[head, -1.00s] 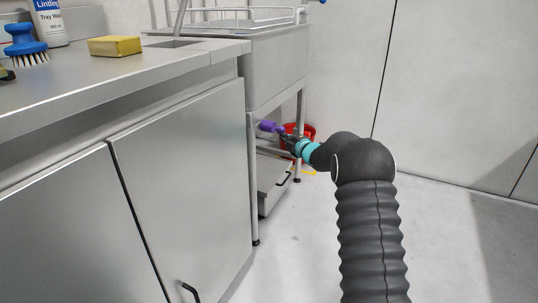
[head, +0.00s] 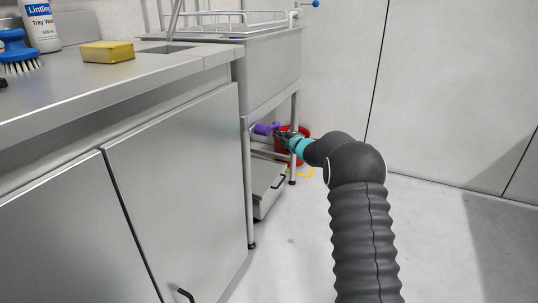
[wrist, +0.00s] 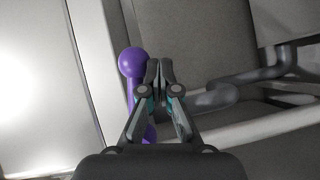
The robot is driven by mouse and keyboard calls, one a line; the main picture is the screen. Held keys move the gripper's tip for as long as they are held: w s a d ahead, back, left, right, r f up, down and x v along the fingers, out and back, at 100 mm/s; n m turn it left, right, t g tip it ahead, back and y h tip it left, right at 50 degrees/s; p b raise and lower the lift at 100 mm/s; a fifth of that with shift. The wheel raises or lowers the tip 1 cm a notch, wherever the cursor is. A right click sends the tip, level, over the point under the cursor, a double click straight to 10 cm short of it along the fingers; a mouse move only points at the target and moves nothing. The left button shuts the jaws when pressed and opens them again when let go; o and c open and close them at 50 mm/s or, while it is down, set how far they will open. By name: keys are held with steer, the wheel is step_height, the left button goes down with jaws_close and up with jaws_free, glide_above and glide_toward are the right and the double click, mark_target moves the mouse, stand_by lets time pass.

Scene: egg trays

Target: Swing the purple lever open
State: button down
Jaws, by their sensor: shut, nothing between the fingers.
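The purple lever (head: 263,129) is under the steel sink unit, beside its front leg. In the wrist view the lever (wrist: 132,62) has a round knob at its upper end and a stem running down the left side of my gripper (wrist: 160,66). My gripper is shut and empty, with its fingertips just right of the knob. The knob and fingers look very close; I cannot tell whether they touch. In the head view my gripper (head: 281,135) is small and partly hides the lever's right end.
A red bucket (head: 302,133) stands on the floor behind my gripper. The steel counter (head: 160,66) with a yellow sponge (head: 107,51) and a blue brush (head: 18,48) is on the left. A low steel box (head: 268,186) sits under the sink. Floor to the right is clear.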

steer(key=s+d+f+b, duration=0.2)
steer(key=s+d+f, duration=0.2)
steer(key=s, duration=0.6)
steer(key=shift+s+f, duration=0.25)
steer(key=shift+f, duration=1.15)
